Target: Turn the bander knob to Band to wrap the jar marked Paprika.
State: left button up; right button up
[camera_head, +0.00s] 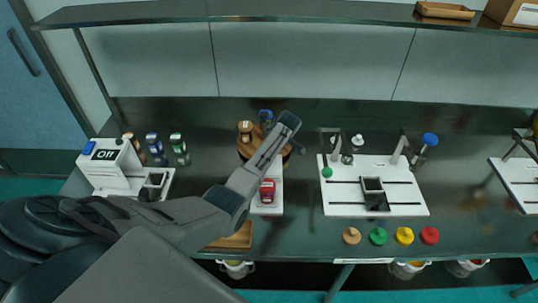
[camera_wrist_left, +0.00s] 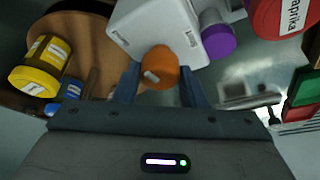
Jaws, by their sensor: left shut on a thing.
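In the left wrist view an orange knob (camera_wrist_left: 160,66) sits between the two fingers of my left gripper (camera_wrist_left: 161,84), which is shut on it. The knob is on a white machine body (camera_wrist_left: 150,25) with small labels. A red jar lid marked Paprika (camera_wrist_left: 285,18) is at the upper right of that view. In the head view a red jar (camera_head: 267,190) stands on a narrow white base (camera_head: 266,208), just beyond my left arm. My arm hides the knob and the gripper's fingers there. My right gripper is not in view.
A wooden turntable (camera_wrist_left: 95,38) with yellow (camera_wrist_left: 40,68) and blue jars is beside the gripper. A purple part (camera_wrist_left: 218,40) is close to the knob.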

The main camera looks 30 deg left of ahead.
pick_arm(q)
jog(key=shift+w+n+g+b, duration=0.15)
jog(key=shift+n+g+b, duration=0.75)
jog(key=shift+n, duration=1.2)
jog(key=o, duration=1)
jog(key=b+v, duration=0.3)
jog(key=v, duration=0.7)
jog(key=shift+r, duration=0.45)
